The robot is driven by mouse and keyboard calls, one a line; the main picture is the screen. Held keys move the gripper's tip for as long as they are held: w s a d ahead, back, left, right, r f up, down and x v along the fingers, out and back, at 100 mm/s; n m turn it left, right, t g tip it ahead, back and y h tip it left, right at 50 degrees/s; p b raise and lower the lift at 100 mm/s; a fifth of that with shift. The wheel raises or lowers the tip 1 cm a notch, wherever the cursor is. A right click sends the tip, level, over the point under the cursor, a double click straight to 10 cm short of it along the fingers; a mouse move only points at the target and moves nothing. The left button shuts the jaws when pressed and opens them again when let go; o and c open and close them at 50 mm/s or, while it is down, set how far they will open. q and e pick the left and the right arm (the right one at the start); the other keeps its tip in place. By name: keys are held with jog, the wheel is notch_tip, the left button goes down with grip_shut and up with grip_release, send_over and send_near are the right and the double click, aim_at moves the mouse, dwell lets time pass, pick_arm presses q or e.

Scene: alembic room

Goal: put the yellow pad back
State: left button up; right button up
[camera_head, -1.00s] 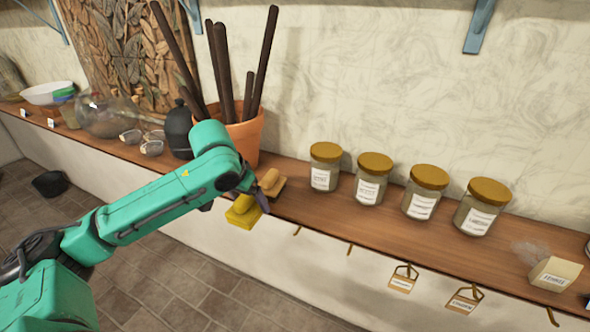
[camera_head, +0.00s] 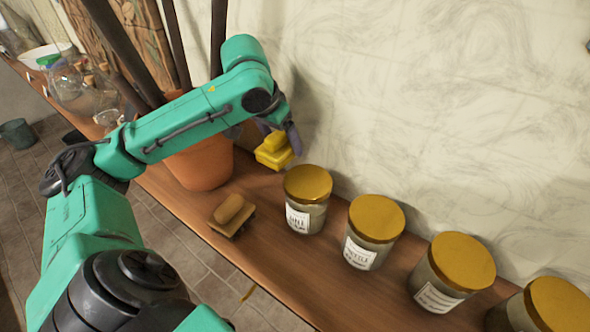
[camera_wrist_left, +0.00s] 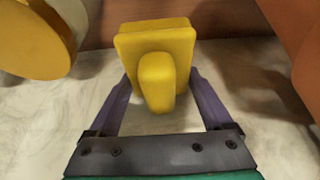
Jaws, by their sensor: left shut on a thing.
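The yellow pad (camera_head: 273,155) is a small block with a raised rounded grip on top. My left gripper (camera_head: 282,136) is shut on it and holds it above the shelf, between the terracotta pot and the nearest jar. In the left wrist view the yellow pad (camera_wrist_left: 157,62) sits between the two purple fingers of the left gripper (camera_wrist_left: 158,100), with its rounded grip toward the camera. A similar tan-brown pad (camera_head: 232,214) lies on the wooden shelf (camera_head: 190,217), below and left of the held pad. My right gripper is not in view.
A terracotta pot (camera_head: 203,167) with dark sticks stands behind my left arm. Several gold-lidded jars (camera_head: 307,198) line the shelf to the right. Glassware (camera_head: 85,90) is at the far left. Bare shelf shows in front of the jars.

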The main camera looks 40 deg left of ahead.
aim_at(265, 155)
pick_arm(q)
jog(key=f, duration=0.1)
jog(key=f+b, duration=0.1)
jog(key=f, duration=0.1)
jog(key=shift+s, duration=0.35)
jog(key=s+f+b, duration=0.1)
jog(key=f+b, duration=0.1)
jog(key=s+f+b, duration=0.1)
jog(key=f, duration=0.1)
jog(key=shift+s, duration=0.3)
jog(key=shift+w+b+x, duration=0.2)
jog(key=shift+b+x, duration=0.25)
jog(key=shift+x, duration=0.7)
jog(key=shift+r, duration=0.2)
jog(key=shift+s+f, duration=0.1)
jog(key=o, duration=1.2)
jog(key=shift+s, duration=0.1)
jog(key=shift+c, duration=0.2)
jog(key=shift+o, duration=0.4)
jog(key=shift+r, duration=0.25)
jog(key=b+v, duration=0.1)
jog(key=v, duration=0.2)
jog(key=shift+r, duration=0.1)
jog(key=v, duration=0.8)
jog(key=shift+s+r, duration=0.15)
jog(key=shift+r, duration=0.15)
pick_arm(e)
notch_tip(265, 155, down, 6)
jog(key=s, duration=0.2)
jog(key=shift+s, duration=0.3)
